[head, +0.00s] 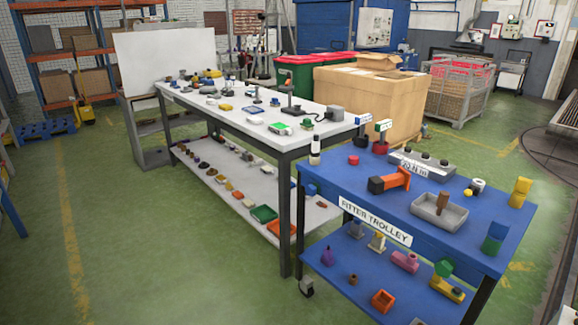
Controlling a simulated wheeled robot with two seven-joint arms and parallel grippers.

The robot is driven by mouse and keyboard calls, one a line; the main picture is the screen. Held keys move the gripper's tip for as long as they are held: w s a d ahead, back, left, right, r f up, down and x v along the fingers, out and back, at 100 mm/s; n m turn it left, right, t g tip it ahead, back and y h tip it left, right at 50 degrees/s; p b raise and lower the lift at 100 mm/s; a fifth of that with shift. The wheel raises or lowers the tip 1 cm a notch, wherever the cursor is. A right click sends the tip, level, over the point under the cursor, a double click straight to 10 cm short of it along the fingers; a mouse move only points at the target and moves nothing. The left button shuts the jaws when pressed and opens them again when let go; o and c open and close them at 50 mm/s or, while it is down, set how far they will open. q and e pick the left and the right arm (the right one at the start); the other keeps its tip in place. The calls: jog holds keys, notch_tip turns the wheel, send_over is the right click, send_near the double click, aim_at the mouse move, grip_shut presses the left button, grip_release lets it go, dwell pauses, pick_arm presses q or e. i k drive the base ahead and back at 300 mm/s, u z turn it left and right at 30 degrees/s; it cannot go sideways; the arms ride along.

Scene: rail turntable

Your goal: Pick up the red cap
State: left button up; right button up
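A small round red piece (353,160), which looks like the red cap, sits on the blue top of the fitter trolley (326,178), near its back left corner. It stands clear of a white-and-black bottle (315,151) to its left and an orange-and-black tool (390,180) to its lower right. A dark red base (380,148) under a small sign is also red, a little behind it. Neither of my grippers is in view.
A grey open tray (428,223) and a long grey block (423,165) stand on the trolley. A white-topped workbench (190,98) with many small parts adjoins at the left. Several parts lie on the trolley's lower shelf (333,283). Green floor (150,230) is free at left.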

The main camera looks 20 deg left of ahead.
aim_at(353, 160)
jog(key=u, duration=0.95)
jog(key=i, duration=1.65)
jog(key=z, duration=0.7)
